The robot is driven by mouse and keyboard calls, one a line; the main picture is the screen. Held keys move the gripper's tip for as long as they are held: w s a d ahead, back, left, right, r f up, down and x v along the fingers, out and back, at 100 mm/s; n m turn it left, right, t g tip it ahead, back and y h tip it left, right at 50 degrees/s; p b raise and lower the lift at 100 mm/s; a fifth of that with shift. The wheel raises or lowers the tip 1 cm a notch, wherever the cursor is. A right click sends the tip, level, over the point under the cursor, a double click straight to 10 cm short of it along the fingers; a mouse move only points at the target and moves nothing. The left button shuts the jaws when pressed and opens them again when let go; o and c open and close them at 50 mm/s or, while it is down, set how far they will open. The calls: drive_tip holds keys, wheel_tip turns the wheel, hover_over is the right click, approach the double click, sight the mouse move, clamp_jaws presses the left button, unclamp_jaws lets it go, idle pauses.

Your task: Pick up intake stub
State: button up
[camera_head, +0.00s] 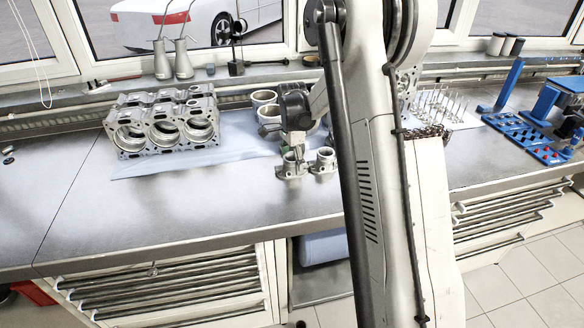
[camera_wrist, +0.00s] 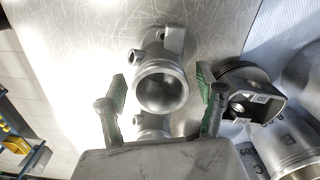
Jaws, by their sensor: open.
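Two grey metal intake stubs stand on the metal bench in the head view, a left one (camera_head: 291,168) and a right one (camera_head: 324,160). My gripper (camera_head: 293,148) points down just above the left stub. In the wrist view, my gripper (camera_wrist: 162,86) is open, with one green-padded finger on each side of a stub with a round open mouth (camera_wrist: 160,69). Both fingers look apart from it. A second stub (camera_wrist: 150,124) shows below it, partly hidden by the gripper body.
A piston (camera_wrist: 250,96) lies close to the right finger in the wrist view. An engine block (camera_head: 163,125) stands at left on a blue cloth (camera_head: 150,166). Cylinder liners (camera_head: 264,97) stand behind the gripper. The bench front (camera_head: 200,215) is clear.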

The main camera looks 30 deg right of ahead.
drive_tip(key=shift+f, duration=0.2)
drive_tip(key=c, duration=1.5)
drive_tip(key=shift+r, duration=0.2)
